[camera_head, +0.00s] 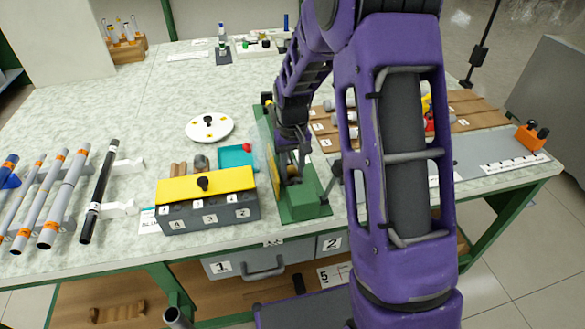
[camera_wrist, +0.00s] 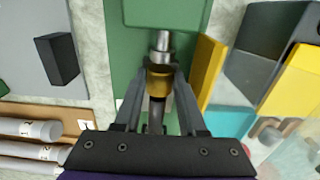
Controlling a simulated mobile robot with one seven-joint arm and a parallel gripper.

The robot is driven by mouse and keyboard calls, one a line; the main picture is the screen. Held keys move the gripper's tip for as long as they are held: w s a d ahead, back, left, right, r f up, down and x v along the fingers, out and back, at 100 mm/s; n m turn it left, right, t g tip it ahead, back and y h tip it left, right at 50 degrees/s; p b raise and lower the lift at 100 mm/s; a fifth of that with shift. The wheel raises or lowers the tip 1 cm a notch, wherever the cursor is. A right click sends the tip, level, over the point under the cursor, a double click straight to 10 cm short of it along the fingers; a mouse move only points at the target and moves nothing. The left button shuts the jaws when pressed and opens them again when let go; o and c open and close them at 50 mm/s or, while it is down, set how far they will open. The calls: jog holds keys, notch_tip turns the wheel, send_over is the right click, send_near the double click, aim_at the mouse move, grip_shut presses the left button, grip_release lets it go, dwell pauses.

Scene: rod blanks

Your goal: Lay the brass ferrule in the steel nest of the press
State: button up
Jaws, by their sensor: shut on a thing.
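The green press (camera_head: 304,208) stands near the front edge of the bench in the head view, and its green body (camera_wrist: 125,50) fills the middle of the wrist view. My gripper (camera_wrist: 160,85) is shut on the brass ferrule (camera_wrist: 160,82), a short gold-coloured ring between the fingertips. A steel cylindrical part (camera_wrist: 162,42) of the press is in line with the ferrule just beyond it. I cannot tell whether they touch. In the head view my gripper (camera_head: 293,172) is inside the press area, and the ferrule is hidden. The steel nest cannot be made out clearly.
A grey box with a yellow lid (camera_head: 206,184) stands close left of the press. A teal tray (camera_head: 236,157) and a white disc (camera_head: 209,128) are behind it. A yellow plate (camera_wrist: 208,70) stands close beside my fingers. Wooden racks (camera_head: 470,112) lie to the right.

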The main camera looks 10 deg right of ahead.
jog(key=o, duration=1.1)
jog(key=shift+c, duration=0.2)
notch_tip(320, 180, up, 17)
jog(key=p, duration=0.3)
jog(key=shift+r, duration=0.15)
